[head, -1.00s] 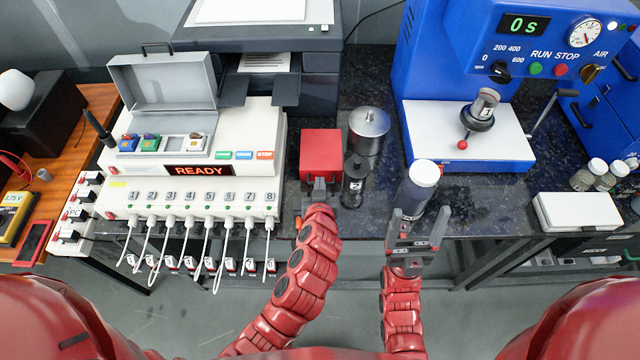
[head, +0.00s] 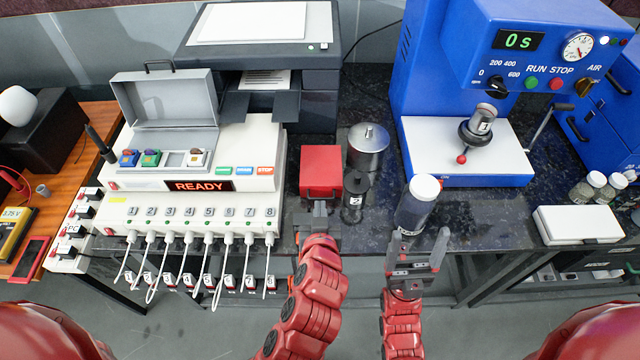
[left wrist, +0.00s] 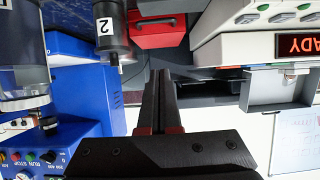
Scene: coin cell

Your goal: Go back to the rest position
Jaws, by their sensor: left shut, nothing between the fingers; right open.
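My left gripper (head: 319,207) is shut and empty in the head view, just in front of the red box (head: 321,174) at the bench's front edge. In the left wrist view its dark fingers (left wrist: 162,85) are together with nothing between them. My right gripper (head: 416,240) is open, its two fingers spread, in front of the bench edge. A clear container with a white lid (head: 424,188) stands just beyond the right gripper's fingers in the head view; I cannot tell if they touch.
A black cylinder marked 2 (head: 354,195) and a metal pot (head: 368,146) stand right of the red box. The eight-channel tester (head: 190,200) is at left, the blue press (head: 470,150) at right. A white case (head: 578,224) lies at far right. The floor before the bench is clear.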

